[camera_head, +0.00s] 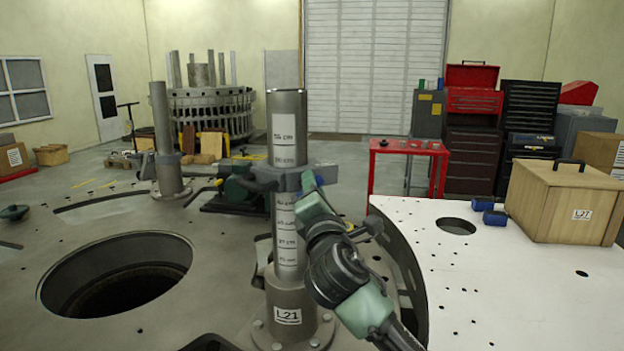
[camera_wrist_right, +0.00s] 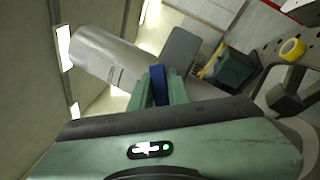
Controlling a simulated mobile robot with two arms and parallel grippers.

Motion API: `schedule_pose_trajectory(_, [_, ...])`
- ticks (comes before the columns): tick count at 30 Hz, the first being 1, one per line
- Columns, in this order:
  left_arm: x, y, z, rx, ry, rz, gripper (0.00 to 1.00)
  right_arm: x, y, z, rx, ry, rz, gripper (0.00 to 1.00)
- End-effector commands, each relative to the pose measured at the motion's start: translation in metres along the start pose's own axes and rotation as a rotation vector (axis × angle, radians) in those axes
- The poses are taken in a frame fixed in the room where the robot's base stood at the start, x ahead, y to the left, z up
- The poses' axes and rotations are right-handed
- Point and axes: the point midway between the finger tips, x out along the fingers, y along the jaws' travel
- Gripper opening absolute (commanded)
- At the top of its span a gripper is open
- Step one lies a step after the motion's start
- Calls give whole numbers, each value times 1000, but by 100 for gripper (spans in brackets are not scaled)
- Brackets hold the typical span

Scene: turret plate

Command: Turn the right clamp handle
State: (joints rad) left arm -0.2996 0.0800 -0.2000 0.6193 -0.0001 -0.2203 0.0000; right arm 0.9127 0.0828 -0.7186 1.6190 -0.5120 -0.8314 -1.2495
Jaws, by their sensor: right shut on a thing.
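The post labelled L21 (camera_head: 289,235) stands upright on the turret plate in the head view, with a height scale on it. A grey clamp (camera_head: 290,178) rings the post at mid height. My right gripper (camera_head: 309,184) comes from the lower right to the clamp's right side. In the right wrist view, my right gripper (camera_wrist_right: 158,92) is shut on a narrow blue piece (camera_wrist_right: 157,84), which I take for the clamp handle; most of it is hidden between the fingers. The grey post (camera_wrist_right: 105,58) shows beside it. My left gripper is not in view.
A second post (camera_head: 164,130) with its own clamp stands at the back left. A large round hole (camera_head: 118,272) opens in the plate. A white table (camera_head: 520,285) at the right holds a wooden box (camera_head: 565,205). A red table (camera_head: 408,150) stands behind.

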Motion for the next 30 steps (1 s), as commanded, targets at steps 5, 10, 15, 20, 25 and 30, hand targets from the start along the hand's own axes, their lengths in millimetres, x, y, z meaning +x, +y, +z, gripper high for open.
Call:
schedule_pose_trajectory(5, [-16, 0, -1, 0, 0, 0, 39, 1, 2, 1, 158, 1, -66, 0])
schedule_pose_trajectory(10, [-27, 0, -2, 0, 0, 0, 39, 1, 1, 1, 299, 1, -125, 0])
schedule_pose_trajectory(15, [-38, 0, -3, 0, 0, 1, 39, 0, 0, 1, 417, 0, -174, 0])
schedule_pose_trajectory(20, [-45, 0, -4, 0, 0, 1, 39, 0, -1, 0, 502, 1, -209, 0])
schedule_pose_trajectory(25, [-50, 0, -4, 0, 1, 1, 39, 0, -3, 0, 561, 0, -234, 0])
schedule_pose_trajectory(30, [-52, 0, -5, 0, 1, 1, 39, 0, -4, -1, 591, 0, -246, 0])
